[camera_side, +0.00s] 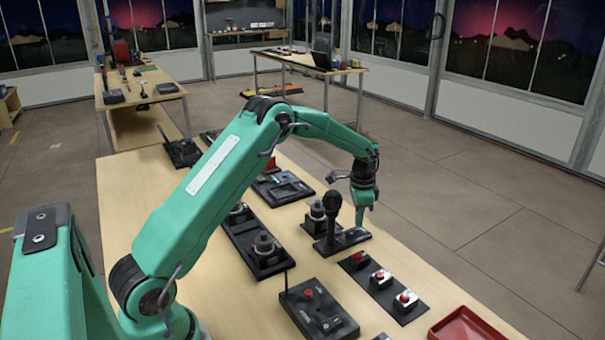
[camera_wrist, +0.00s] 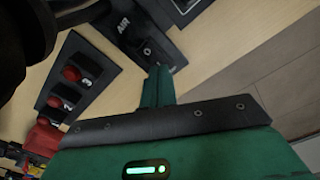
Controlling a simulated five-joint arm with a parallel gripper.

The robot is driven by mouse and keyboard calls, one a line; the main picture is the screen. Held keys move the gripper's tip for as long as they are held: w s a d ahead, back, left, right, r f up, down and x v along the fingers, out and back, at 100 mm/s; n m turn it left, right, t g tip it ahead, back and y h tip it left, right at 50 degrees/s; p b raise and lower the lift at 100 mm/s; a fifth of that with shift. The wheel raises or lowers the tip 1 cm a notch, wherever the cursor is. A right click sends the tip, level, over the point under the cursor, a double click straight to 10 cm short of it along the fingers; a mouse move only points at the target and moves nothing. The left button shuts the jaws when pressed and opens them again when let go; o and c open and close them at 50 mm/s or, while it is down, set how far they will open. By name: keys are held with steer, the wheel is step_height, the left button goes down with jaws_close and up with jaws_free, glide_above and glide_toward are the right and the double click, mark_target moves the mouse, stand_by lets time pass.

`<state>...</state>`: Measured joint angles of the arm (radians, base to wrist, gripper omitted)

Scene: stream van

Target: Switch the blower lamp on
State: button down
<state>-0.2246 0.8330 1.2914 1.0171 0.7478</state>
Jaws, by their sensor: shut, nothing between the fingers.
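My gripper (camera_side: 361,224) points down at a black plate (camera_side: 350,240) near the table's right edge. Its fingers are shut and empty. In the wrist view its fingertips (camera_wrist: 159,72) are at the end of the plate marked AIR (camera_wrist: 123,24), close to a small round screw or stud. I cannot tell whether they touch it. A tall black upright piece with a rounded head (camera_side: 332,203) stands by this plate, left of the fingers. I cannot make out any lamp or its state; the fingers may hide part of the plate.
A strip with three red buttons (camera_side: 383,285) lies in front of the plate; its red buttons (camera_wrist: 71,74) also show in the wrist view. A box with a red button (camera_side: 315,308) and a red tray (camera_side: 470,328) are nearer. Bare table (camera_side: 285,225) shows between devices.

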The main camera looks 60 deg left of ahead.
mark_target(358, 230)
steer(key=shift+f, duration=1)
stand_by(1.1)
steer(key=shift+r, duration=3.55)
